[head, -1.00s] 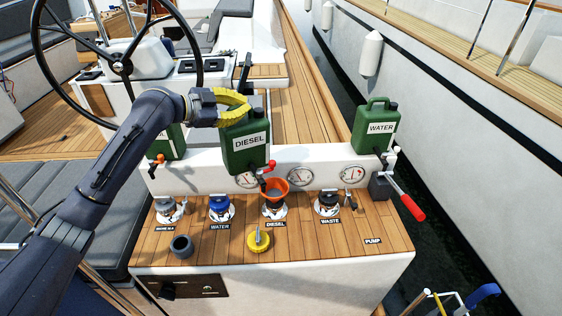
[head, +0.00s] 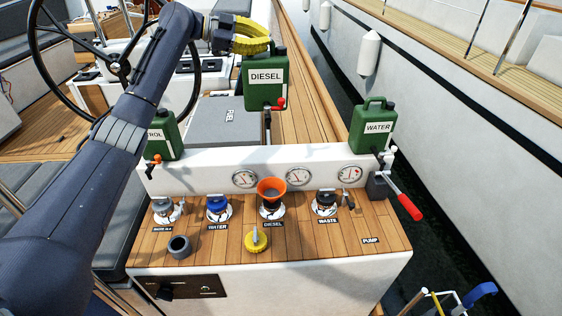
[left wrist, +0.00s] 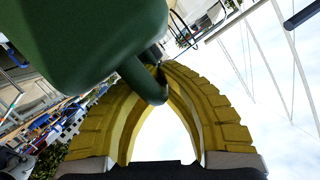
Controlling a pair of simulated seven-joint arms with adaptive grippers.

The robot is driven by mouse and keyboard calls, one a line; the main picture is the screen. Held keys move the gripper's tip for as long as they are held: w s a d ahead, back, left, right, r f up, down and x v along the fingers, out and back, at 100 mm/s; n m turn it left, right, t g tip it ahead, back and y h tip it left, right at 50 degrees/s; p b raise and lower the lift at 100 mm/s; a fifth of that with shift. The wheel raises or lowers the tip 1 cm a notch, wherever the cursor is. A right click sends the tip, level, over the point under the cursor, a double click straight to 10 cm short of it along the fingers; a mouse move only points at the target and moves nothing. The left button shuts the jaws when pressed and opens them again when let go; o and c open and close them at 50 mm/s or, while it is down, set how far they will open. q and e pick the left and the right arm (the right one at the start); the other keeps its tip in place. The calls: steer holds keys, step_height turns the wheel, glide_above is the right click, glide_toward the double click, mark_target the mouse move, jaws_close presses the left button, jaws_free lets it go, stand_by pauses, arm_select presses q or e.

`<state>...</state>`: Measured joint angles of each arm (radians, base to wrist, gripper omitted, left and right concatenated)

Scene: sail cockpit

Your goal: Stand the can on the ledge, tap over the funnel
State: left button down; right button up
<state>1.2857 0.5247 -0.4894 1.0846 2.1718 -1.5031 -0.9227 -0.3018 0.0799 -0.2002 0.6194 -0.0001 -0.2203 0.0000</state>
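The green DIESEL can (head: 266,92) hangs upright from my left gripper (head: 266,44), above and behind the white ledge (head: 215,163). Its red-handled tap (head: 279,104) is at its lower right, well apart from the funnel. The orange funnel (head: 271,187) stands in the diesel filler on the teak top, in front of the ledge. In the left wrist view, the yellow fingers (left wrist: 155,75) close around the handle (left wrist: 143,80) of the green can (left wrist: 80,40). My right gripper is not in view.
A petrol can (head: 164,138) stands at the ledge's left end and a WATER can (head: 374,128) at its right. The ledge between them is bare. A red-handled pump lever (head: 407,203) sticks out at right. A yellow cap (head: 256,239) and a grey ring (head: 179,247) lie in front.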

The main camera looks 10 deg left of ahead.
mark_target(268, 101)
arm_select(q)
steer(key=shift+d+r, duration=0.15)
steer(key=shift+r, duration=0.6)
step_height(268, 101, down, 16)
steer(key=shift+w+r, duration=0.1)
steer(key=shift+r, duration=0.05)
steer(key=shift+f, duration=2.3)
steer(key=c, duration=2)
jaws_free()
steer(key=shift+f, duration=0.2)
steer(key=o, duration=0.4)
